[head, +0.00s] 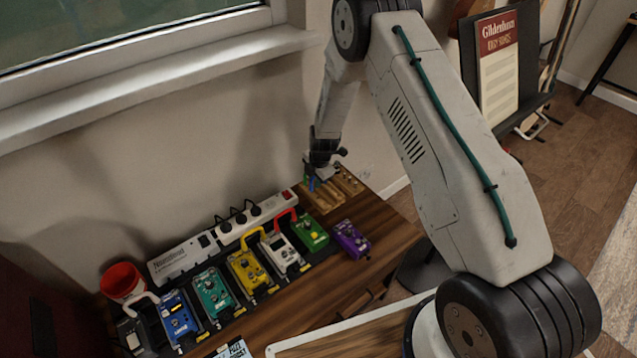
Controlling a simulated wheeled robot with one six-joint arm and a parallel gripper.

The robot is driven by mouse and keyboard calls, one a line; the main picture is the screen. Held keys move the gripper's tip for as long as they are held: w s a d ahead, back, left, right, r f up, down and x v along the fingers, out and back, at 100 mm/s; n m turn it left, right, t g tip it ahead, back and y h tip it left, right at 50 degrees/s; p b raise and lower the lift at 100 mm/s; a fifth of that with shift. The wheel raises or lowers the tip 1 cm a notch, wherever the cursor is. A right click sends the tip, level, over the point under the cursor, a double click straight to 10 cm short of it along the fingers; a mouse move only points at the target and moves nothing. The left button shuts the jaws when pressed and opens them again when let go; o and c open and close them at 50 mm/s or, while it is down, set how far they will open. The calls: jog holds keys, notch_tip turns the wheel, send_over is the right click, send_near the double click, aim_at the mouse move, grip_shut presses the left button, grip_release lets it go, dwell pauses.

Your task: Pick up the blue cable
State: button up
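My gripper (320,172) points down over the wooden holder (325,199) at the far end of the pedal table. A small blue piece (311,184) shows right at the gripper's fingers. It may be part of the blue cable, but it is too small and too covered to tell. I cannot see whether the fingers are apart or closed on it. No other blue cable is clearly visible.
A red cup (122,282) stands at the left. A music stand (497,75) is at the upper right.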

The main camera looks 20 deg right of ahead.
grip_shut()
jog(key=shift+r, duration=0.1)
